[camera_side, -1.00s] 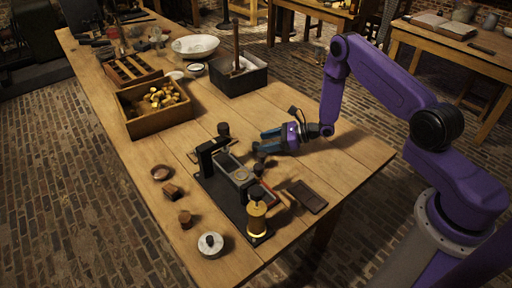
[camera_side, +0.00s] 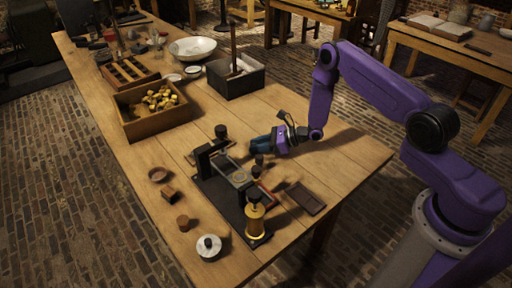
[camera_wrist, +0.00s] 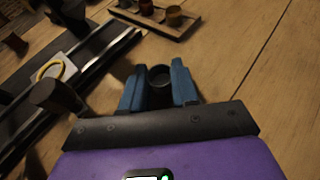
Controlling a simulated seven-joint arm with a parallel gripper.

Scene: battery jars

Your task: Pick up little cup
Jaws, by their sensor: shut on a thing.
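My gripper (camera_side: 256,144) is low over the table, at the right of the dark apparatus, with its blue fingers close together. In the wrist view, my gripper (camera_wrist: 158,85) is shut on a small dark round cup (camera_wrist: 160,76), whose rim and hollow face the camera. The fingers hide the cup's sides. I cannot make out the cup in the side view, and I cannot tell whether it touches the table.
The black-based apparatus (camera_side: 230,205) stands just left of my gripper, with a brass coil (camera_side: 254,222) at its front. A wooden crate (camera_side: 130,128) and a dark box (camera_side: 238,85) stand farther back. Bare table lies behind my gripper.

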